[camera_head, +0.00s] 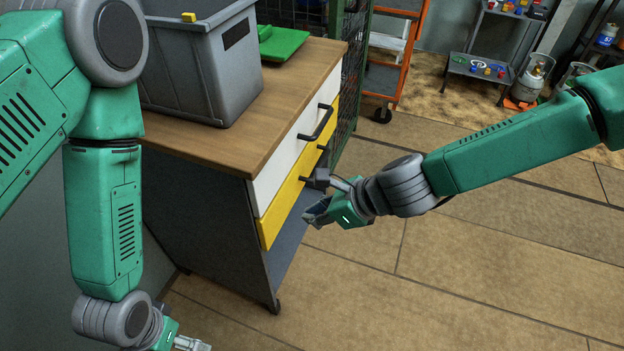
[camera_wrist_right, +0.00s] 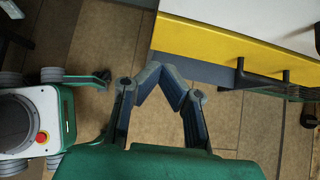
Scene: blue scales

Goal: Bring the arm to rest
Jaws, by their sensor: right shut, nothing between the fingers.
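My right gripper (camera_head: 312,198) is in front of the cabinet's yellow drawer front (camera_head: 298,182), over the floor side. In the right wrist view its two dark fingers (camera_wrist_right: 163,78) bend inward and meet at the tips, with nothing between them. The yellow drawer front also shows in that view (camera_wrist_right: 210,42), beyond the fingertips, with a dark handle (camera_wrist_right: 258,80). My left arm hangs down at the left of the head view. Only part of my left gripper (camera_head: 190,343) shows at the bottom edge, and its fingers are cut off.
The white drawer front (camera_head: 290,150) has a black handle. An orange cart (camera_head: 385,75) stands behind. Open tiled floor (camera_head: 480,250) lies right of the cabinet.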

